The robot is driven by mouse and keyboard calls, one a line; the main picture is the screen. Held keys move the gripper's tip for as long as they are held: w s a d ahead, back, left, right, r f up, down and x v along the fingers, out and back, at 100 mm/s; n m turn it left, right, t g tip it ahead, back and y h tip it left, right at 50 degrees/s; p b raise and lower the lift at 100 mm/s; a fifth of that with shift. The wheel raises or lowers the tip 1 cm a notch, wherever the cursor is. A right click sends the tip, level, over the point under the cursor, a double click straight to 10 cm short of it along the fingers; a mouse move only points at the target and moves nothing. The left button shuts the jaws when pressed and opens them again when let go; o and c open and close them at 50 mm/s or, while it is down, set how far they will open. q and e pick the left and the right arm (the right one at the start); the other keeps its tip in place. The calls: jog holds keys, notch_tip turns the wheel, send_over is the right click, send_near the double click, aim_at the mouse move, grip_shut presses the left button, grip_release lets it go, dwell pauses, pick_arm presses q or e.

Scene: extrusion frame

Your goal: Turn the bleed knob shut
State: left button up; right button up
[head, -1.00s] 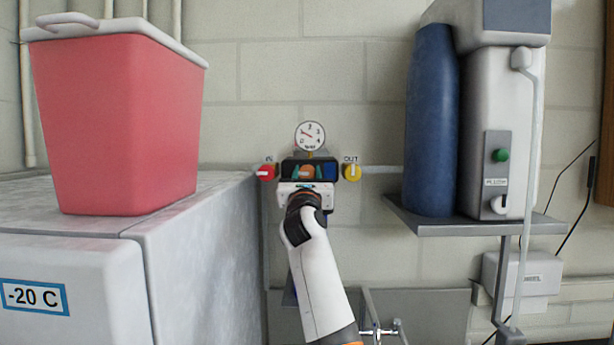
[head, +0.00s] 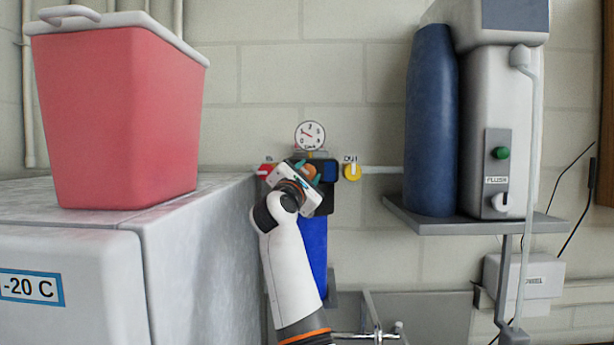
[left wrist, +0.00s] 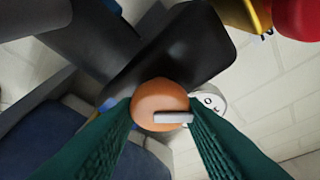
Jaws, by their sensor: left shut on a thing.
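The orange bleed knob (left wrist: 158,104), with a pale grey pointer bar across its face, sits between my left gripper's (left wrist: 160,118) green fingertips in the left wrist view. The fingers are shut on it from both sides. In the head view the knob (head: 312,170) shows partly on the black filter head (head: 327,196). My left gripper (head: 304,177) comes up from below in front of it, rolled at a slant, and hides part of the head. A white disc (left wrist: 211,101) with dark marks, partly covered, is beside the knob. My right gripper is not in view.
A red IN knob (head: 266,170) and a yellow OUT knob (head: 352,172) flank the filter head. A gauge (head: 310,135) is above, a blue housing (head: 315,250) below. A freezer (head: 190,235) with a red bin (head: 120,115) stands left; a shelf (head: 455,222) carries a dispenser right.

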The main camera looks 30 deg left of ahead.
pick_arm(q)
jog(key=m+h, duration=0.1)
jog(key=m, duration=0.1)
jog(key=m+g+h, duration=0.1)
jog(key=m, duration=0.2)
jog(key=shift+a+r+m, duration=0.1)
jog(key=shift+m, duration=0.2)
jog(key=shift+m+g+h+p, duration=0.5)
jog(key=shift+m+g+p, duration=0.3)
jog(key=shift+m, duration=1.4)
jog(key=shift+r, duration=0.1)
jog(key=o, duration=0.9)
jog(key=shift+c, duration=0.2)
jog(key=shift+o, duration=0.5)
jog(key=shift+w+a, duration=0.1)
jog(key=shift+f, duration=0.2)
